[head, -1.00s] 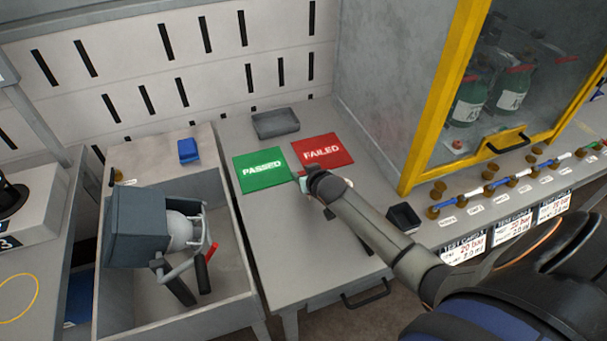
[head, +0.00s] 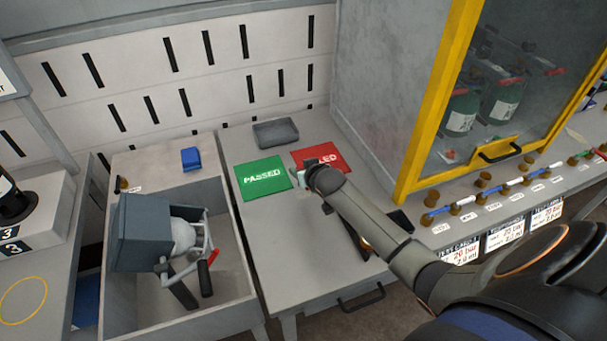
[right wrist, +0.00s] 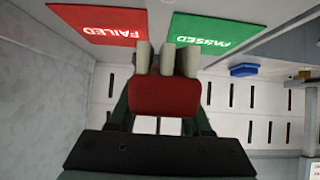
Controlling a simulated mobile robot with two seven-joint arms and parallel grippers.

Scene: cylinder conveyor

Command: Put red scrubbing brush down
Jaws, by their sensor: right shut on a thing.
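The red scrubbing brush shows in the right wrist view as a red block (right wrist: 165,96) between the fingers of my right gripper (right wrist: 163,118). Pale blocks stick out beyond its far side; I cannot tell whether all of them are bristles or fingertips. In the head view my right gripper (head: 310,183) is over the bench, by the near edges of the green PASSED mat (head: 262,180) and the red FAILED mat (head: 330,152). My wrist hides the brush there and covers part of the FAILED mat. My left gripper is out of view.
A grey tray (head: 277,133) lies at the back of the bench. Left is a sunken bin (head: 225,280) holding a grey device (head: 140,230), with a blue block (head: 190,158) behind. A yellow-framed glass cabinet (head: 420,130) stands right. The bench's front left part is clear.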

